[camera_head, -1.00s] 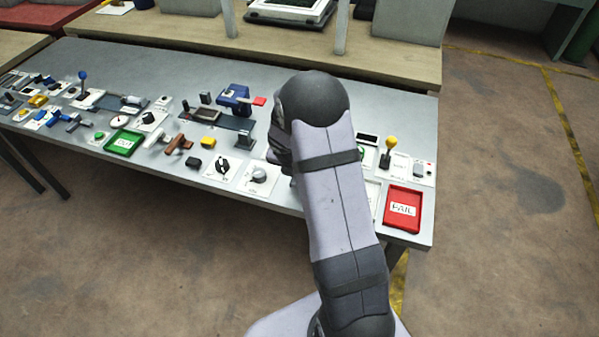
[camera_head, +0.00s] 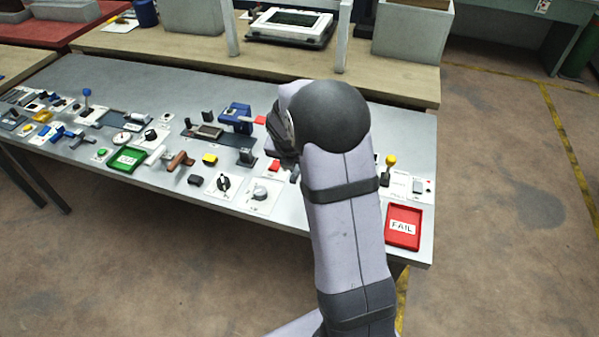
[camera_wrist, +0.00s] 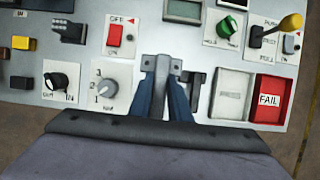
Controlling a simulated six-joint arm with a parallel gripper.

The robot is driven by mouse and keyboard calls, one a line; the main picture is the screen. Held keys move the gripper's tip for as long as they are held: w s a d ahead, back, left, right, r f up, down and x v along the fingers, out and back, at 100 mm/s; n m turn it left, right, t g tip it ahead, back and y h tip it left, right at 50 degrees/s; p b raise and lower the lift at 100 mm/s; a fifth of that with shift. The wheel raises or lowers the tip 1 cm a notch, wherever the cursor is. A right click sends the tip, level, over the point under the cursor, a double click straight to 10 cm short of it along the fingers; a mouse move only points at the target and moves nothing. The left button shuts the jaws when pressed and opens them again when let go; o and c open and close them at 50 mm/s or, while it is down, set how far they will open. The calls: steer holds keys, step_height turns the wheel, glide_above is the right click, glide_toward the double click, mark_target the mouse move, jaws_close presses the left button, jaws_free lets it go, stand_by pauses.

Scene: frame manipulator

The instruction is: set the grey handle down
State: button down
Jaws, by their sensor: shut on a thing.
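In the wrist view, my gripper (camera_wrist: 161,90) reaches in from the bottom centre, its two blue-grey fingers close together. They are shut on the grey handle (camera_wrist: 160,66), whose pale top shows between and just beyond the fingertips. Its lower part is hidden by the fingers, and I cannot tell whether it touches the panel. A small dark bracket-like part (camera_wrist: 195,86) is just right of the fingers. In the head view, my arm hides the gripper and the handle.
A grey rotary knob (camera_wrist: 104,88) is left of the gripper, with a red switch (camera_wrist: 114,36) above it. At right are a white tray (camera_wrist: 231,94) and the red FAIL tray (camera_wrist: 268,99). Many small controls crowd the metal table (camera_head: 400,120). A green tray (camera_head: 127,158) is farther left.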

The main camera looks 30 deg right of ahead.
steer(key=w+d+r+b, duration=0.1)
steer(key=w+d, duration=0.3)
steer(key=d, duration=0.3)
steer(key=w+d, duration=0.4)
steer(key=d, duration=0.3)
steer(key=shift+r+b, duration=0.4)
steer(key=shift+f+p, duration=1.3)
steer(key=shift+f, duration=3.7)
steer(key=shift+f, duration=0.15)
steer(key=c, duration=1.6)
jaws_free()
steer(key=shift+c, duration=0.2)
